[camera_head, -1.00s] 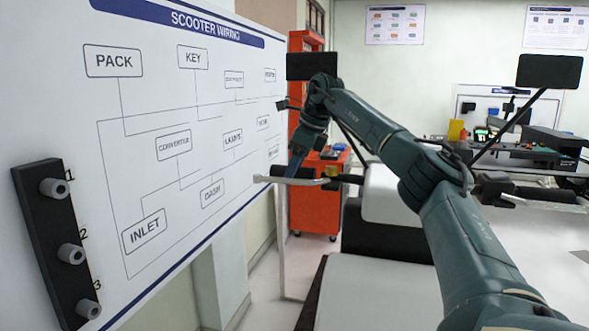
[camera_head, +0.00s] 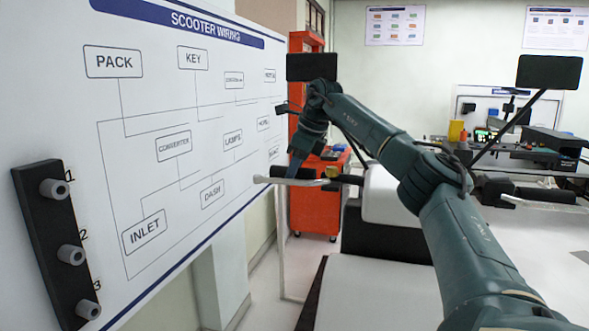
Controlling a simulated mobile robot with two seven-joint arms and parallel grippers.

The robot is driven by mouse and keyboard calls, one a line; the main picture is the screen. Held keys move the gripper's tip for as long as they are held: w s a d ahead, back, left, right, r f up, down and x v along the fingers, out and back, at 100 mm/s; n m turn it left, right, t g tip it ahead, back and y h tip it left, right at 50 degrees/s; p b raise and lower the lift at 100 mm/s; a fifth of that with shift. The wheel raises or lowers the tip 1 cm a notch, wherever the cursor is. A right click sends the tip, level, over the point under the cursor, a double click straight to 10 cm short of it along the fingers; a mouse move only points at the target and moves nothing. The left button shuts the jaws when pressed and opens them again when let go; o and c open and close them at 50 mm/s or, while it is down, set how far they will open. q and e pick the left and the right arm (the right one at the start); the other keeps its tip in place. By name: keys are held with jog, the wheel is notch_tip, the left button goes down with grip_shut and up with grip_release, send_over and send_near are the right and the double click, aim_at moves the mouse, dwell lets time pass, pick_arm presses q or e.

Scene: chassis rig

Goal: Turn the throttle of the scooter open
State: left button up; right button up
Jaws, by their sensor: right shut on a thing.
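The scooter's handlebar shows in the middle of the head view, with a pale brake lever (camera_head: 290,181) and a dark throttle grip (camera_head: 287,171) behind it. My right gripper (camera_head: 294,167) points down at the grip, shut on it; the arm comes in from the lower right. The fingertips are small and partly hidden by the lever. The scooter's white body (camera_head: 385,195) lies behind and below my right arm. My left gripper is out of view.
A wiring board (camera_head: 225,110) fills the left side, with a black strip of numbered pegs (camera_head: 45,240) on it. Two dark mirrors (camera_head: 312,67) stand above the handlebar. A red cabinet (camera_head: 318,205) and a cluttered workbench are behind.

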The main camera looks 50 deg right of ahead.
jog(key=shift+r, duration=0.15)
jog(key=p, duration=0.1)
jog(key=y+p, duration=0.1)
jog(key=p, duration=0.1)
jog(key=shift+w+r+g, duration=0.1)
jog(key=shift+r+g, duration=0.15)
jog(key=shift+g, duration=0.15)
jog(key=shift+d+f, duration=0.15)
jog(key=shift+f, duration=0.05)
jog(key=shift+y, duration=0.4)
jog(key=shift+m, duration=0.3)
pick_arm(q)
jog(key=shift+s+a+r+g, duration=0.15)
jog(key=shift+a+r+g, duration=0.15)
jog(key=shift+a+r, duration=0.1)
pick_arm(e)
jog(key=shift+f+y, duration=0.1)
jog(key=shift+y, duration=0.2)
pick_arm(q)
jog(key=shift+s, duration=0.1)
pick_arm(e)
jog(key=o, duration=1)
jog(key=shift+g, duration=0.3)
jog(key=shift+c, duration=0.2)
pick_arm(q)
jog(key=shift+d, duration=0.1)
